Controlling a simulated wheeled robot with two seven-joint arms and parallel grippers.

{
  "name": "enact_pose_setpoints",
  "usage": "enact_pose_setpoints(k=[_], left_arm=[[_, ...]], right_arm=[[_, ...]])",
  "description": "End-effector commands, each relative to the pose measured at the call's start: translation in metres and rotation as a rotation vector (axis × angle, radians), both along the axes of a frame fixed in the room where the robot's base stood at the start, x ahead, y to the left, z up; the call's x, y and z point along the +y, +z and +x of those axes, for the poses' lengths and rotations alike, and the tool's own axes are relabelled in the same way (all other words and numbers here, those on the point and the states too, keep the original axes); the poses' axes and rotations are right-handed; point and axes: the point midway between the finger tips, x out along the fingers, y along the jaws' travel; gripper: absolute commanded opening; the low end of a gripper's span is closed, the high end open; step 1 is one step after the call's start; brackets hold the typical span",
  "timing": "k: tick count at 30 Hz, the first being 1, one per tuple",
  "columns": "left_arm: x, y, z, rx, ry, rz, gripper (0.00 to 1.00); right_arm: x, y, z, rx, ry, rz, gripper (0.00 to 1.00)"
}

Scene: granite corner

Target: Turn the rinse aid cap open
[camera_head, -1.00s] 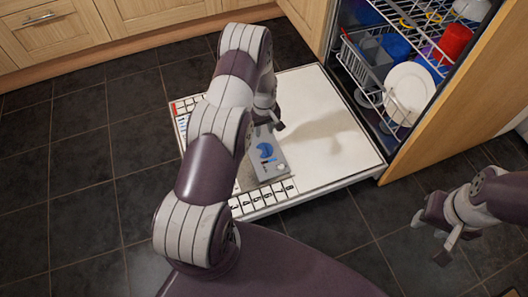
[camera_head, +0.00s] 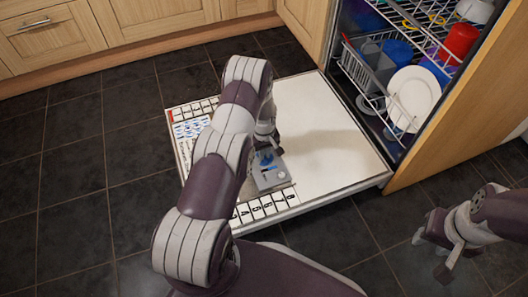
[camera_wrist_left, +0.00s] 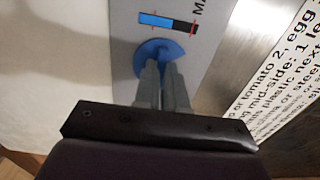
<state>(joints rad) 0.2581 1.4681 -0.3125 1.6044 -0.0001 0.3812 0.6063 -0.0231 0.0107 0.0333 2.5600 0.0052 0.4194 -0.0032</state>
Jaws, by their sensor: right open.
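The rinse aid cap is a round blue disc on a grey dispenser panel (camera_head: 270,179) set in the dishwasher's lowered door. In the left wrist view the blue cap (camera_wrist_left: 180,49) is near the centre, partly covered by my left gripper's fingers (camera_wrist_left: 161,66). The two fingers are close together with their tips at the cap. Whether they grip its ridge is hidden. In the head view my left gripper (camera_head: 270,147) is over the panel, and the arm hides part of it. My right gripper (camera_head: 430,256) is open and empty above the floor at the right.
The open white door (camera_head: 330,135) lies flat, with printed labels (camera_head: 192,130) on its left side. The rack (camera_head: 372,80) holds a white plate (camera_head: 413,97), a red cup (camera_head: 461,41) and blue items. The dark tiled floor (camera_head: 80,200) is clear at left.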

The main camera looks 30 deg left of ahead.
Motion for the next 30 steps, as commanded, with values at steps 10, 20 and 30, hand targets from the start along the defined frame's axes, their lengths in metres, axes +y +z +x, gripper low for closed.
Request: enact_pose_setpoints(k=[10, 20, 30], left_arm=[[0.0, 0.001, 0.0, 0.0, 0.054, 0.0, 0.0], [0.0, 0.002, -0.001, 0.001, 0.299, 0.0, 0.0], [0.0, 0.001, -0.001, 0.001, 0.623, 0.0, 0.0]], right_arm=[[0.0, 0.005, 0.0, 0.0, 0.0, 0.0, 0.43], [0.0, 0.02, 0.0, 0.0, 0.0, 0.0, 0.43], [0.0, 0.031, 0.0, 0.0, 0.0, 0.0, 0.43]])
